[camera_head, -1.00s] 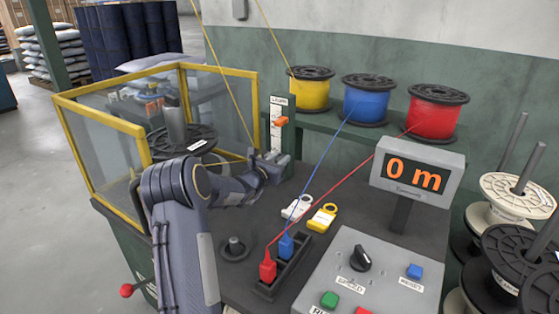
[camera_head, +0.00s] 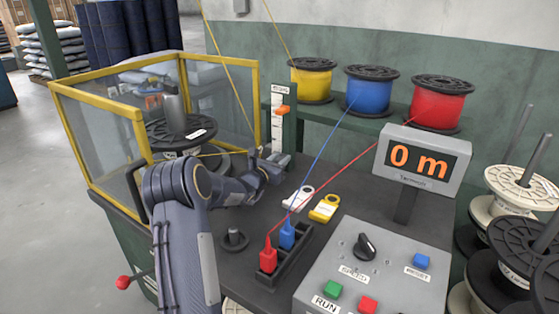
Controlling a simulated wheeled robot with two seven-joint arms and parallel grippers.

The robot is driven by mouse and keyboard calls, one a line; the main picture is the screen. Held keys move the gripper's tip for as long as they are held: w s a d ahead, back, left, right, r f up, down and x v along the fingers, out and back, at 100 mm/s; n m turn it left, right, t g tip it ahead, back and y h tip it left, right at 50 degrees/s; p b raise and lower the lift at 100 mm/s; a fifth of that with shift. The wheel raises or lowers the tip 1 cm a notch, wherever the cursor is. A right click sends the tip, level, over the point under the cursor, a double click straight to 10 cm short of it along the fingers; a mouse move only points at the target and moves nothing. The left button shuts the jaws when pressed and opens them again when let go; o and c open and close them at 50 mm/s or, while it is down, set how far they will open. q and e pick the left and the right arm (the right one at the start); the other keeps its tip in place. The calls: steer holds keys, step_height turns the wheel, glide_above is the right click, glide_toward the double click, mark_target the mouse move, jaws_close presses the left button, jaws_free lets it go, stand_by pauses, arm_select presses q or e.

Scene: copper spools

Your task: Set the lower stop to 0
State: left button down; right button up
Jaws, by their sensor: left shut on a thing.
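The upright white scale (camera_head: 277,120) stands on a green post behind the table, with an orange marker (camera_head: 282,111) on its upper half. My left gripper (camera_head: 262,168) is at the foot of this scale, well below the orange marker. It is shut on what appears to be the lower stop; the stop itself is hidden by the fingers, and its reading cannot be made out. My right gripper is not in view.
A yellow-framed guard (camera_head: 139,127) encloses a dark reel (camera_head: 170,132) at the left. A yellow line passes close by my left gripper. Two tags, a socket block (camera_head: 292,262) with red and blue plugs, and a control box (camera_head: 385,270) stand to the right. The display (camera_head: 420,160) reads 0 m.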

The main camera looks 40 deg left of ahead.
arm_select(q)
steer(key=c, duration=1.2)
jaws_free()
steer(key=shift+w+d+f, duration=0.1)
steer(key=shift+d+f, duration=0.2)
steer(key=shift+c, duration=0.2)
steer(key=shift+r, duration=0.1)
steer(key=shift+s+a, duration=0.1)
steer(key=shift+s, duration=0.3)
steer(key=s, duration=0.4)
steer(key=s+d, duration=0.1)
steer(key=s, duration=0.2)
